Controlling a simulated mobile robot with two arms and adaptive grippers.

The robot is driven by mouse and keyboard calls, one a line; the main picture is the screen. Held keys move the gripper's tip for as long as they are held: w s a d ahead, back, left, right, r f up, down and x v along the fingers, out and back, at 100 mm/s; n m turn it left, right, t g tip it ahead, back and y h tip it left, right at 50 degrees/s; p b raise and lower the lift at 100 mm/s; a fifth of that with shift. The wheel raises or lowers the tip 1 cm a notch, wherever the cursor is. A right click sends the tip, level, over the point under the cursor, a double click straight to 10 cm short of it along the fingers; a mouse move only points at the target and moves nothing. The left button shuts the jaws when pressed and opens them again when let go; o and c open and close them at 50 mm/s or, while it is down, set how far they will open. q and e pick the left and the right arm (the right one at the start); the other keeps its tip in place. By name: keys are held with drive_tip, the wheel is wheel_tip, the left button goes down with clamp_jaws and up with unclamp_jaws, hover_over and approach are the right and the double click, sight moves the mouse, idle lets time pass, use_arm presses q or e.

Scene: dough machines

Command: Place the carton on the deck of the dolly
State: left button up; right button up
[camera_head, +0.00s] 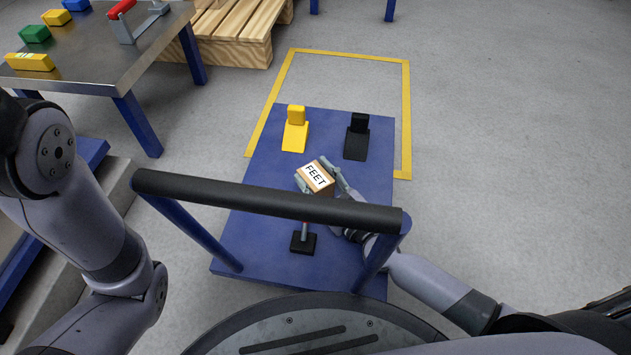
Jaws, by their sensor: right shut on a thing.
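The carton (317,179) is a small brown box with a white label reading "FEET". My right gripper (316,171) is shut on it, with a finger on each side. It holds the carton over the middle of the blue deck (265,180) of the dolly, just beyond the black handle bar. I cannot tell whether the carton touches the deck. The handle bar hides part of my right gripper and wrist. My left arm shows at the left, but its gripper is out of view.
A yellow wedge-shaped piece (295,132) and a black one (356,140) stand on the far deck. A black-based piece (303,243) stands nearer. The handle (270,203) spans the near side. A metal table (110,50) and wooden pallet (235,30) are at upper left.

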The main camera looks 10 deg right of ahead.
drive_tip(key=shift+r, duration=0.15)
drive_tip(key=shift+f, duration=0.3)
drive_tip(key=o, duration=1)
drive_tip(key=shift+r, duration=0.1)
drive_tip(key=shift+o, duration=0.2)
drive_tip(key=shift+r, duration=0.25)
drive_tip(key=p+v, duration=0.1)
drive_tip(key=v, duration=1.1)
drive_tip(key=shift+f, duration=0.15)
